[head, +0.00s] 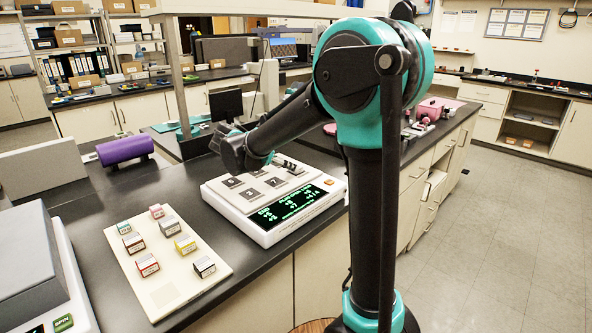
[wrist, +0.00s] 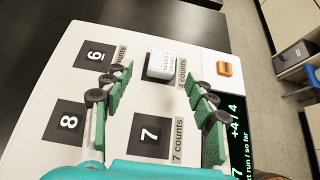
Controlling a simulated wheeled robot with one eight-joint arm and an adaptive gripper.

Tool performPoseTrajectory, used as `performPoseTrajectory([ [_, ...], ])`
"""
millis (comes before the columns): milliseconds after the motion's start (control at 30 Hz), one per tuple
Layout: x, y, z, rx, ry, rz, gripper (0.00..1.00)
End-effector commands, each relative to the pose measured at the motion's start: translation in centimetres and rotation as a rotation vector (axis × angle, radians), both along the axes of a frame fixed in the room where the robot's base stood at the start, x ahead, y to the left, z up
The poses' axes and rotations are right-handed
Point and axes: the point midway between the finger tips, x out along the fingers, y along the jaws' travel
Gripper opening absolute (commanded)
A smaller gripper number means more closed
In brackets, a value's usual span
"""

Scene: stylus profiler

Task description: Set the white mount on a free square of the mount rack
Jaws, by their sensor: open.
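The white mount (wrist: 165,65) sits on the numbered panel of the white machine, near the orange button, in the wrist view. It has small dark lettering on top. My gripper (wrist: 159,78) is open, with its green-padded fingers pointing towards the mount and their tips to either side of it in the picture; I see no contact. In the head view my gripper (head: 262,159) is over the machine (head: 238,221), and I cannot clearly make out the mount there. A cream board (head: 152,284), which looks like the mount rack, lies left of the machine and holds several coloured mounts.
Dark squares marked 6 (wrist: 96,54), 7 (wrist: 150,135) and 8 (wrist: 68,122) lie bare on the machine. Its green display (head: 290,207) faces front. A grey-topped device (head: 35,255) stands left of the board. The black bench between board and machine is clear.

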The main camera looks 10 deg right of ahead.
Motion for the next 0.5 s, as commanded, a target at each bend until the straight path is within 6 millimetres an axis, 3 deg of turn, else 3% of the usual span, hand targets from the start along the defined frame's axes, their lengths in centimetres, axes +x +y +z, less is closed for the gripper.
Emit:
performPoseTrajectory([
  [300,1.9,-3.2,-2.1,-0.001,0.001,-0.003,0.57],
  [500,2.1,-3.4,-2.3,0.0,0.0,-0.001,0.57],
])
